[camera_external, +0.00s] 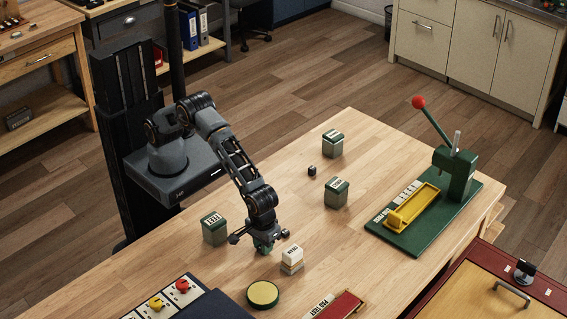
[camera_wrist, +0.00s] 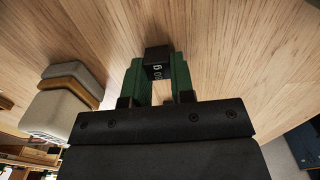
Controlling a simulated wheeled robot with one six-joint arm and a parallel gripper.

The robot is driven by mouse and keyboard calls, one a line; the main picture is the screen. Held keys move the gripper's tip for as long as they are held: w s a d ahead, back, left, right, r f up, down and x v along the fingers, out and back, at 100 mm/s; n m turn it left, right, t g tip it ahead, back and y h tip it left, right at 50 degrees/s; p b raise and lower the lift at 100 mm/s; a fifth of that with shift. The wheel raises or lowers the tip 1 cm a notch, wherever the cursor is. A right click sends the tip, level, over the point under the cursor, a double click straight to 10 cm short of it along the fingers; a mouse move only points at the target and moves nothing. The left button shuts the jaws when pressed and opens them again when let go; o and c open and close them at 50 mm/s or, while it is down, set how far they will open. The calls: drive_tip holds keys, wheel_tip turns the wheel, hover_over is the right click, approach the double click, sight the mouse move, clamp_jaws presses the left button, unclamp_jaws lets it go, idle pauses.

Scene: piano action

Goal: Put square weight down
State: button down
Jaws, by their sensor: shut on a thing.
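My gripper (camera_external: 264,249) points down over the wooden table, low near its surface. In the wrist view its green fingers (camera_wrist: 159,78) are shut on a small dark square weight (camera_wrist: 158,62) with pale lettering on one face. The weight sits between the fingertips. In the external view the fingers and arm hide the held weight, and I cannot tell whether it touches the table. Another small dark cube (camera_external: 312,170) stands on the table farther back.
A green-and-white box (camera_external: 214,229) is left of my gripper. A white-and-tan block (camera_external: 292,259) is close on the right. A round yellow-topped tin (camera_external: 262,294) is in front. Two more boxes (camera_external: 336,193) (camera_external: 333,144) stand behind. A green lever press (camera_external: 455,175) is at right.

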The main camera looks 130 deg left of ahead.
drive_tip(key=shift+f, duration=0.1)
drive_tip(key=c, duration=1.4)
unclamp_jaws()
drive_tip(key=shift+f, duration=0.1)
drive_tip(key=o, duration=0.4)
wheel_tip(320, 180, up, 12)
drive_tip(key=s+a+r+m+t, duration=0.1)
drive_tip(key=s+a+r+m, duration=0.2)
drive_tip(key=s+r+m, duration=0.4)
drive_tip(key=s+a+f+m, duration=0.1)
drive_tip(key=s+m, duration=0.2)
drive_tip(key=s, duration=0.5)
drive_tip(key=s+a+f+m+t, duration=0.1)
drive_tip(key=s+m, duration=0.3)
drive_tip(key=s, duration=0.4)
drive_tip(key=s+a+f+m+t, duration=0.1)
drive_tip(key=s+m, duration=0.3)
drive_tip(key=s, duration=0.4)
drive_tip(key=shift+s+a+f, duration=0.1)
drive_tip(key=shift+a+f, duration=0.05)
drive_tip(key=shift+a, duration=0.1)
